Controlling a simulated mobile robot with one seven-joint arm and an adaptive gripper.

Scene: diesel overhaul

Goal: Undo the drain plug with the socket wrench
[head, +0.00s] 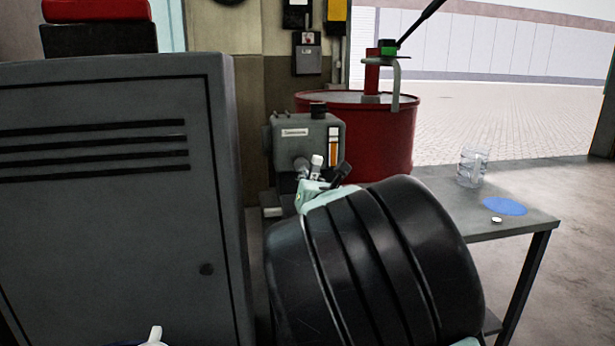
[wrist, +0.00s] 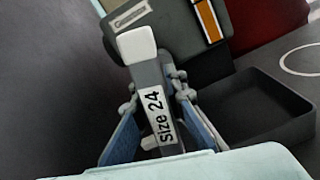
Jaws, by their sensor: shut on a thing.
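The socket wrench (wrist: 155,110) is a grey bar marked "size 24" with a white block at its far end. My gripper (wrist: 154,88) is shut on it, with a blue-backed finger on each side. In the head view my gripper (head: 322,174) shows small beyond my black arm, with the wrench's white end (head: 317,160) upright between its fingers. It appears in front of the grey housing (head: 310,135), which has a label and an orange-and-white gauge. The housing also shows at the top of the wrist view (wrist: 178,22). I cannot make out the drain plug in either view.
A dark shallow tray (wrist: 262,112) lies right of my gripper. A red drum (head: 385,140) with a pump stands behind the housing. A grey cabinet (head: 110,230) fills the left. A table (head: 440,192) at right holds a clear jar (head: 472,167) and blue disc (head: 505,206).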

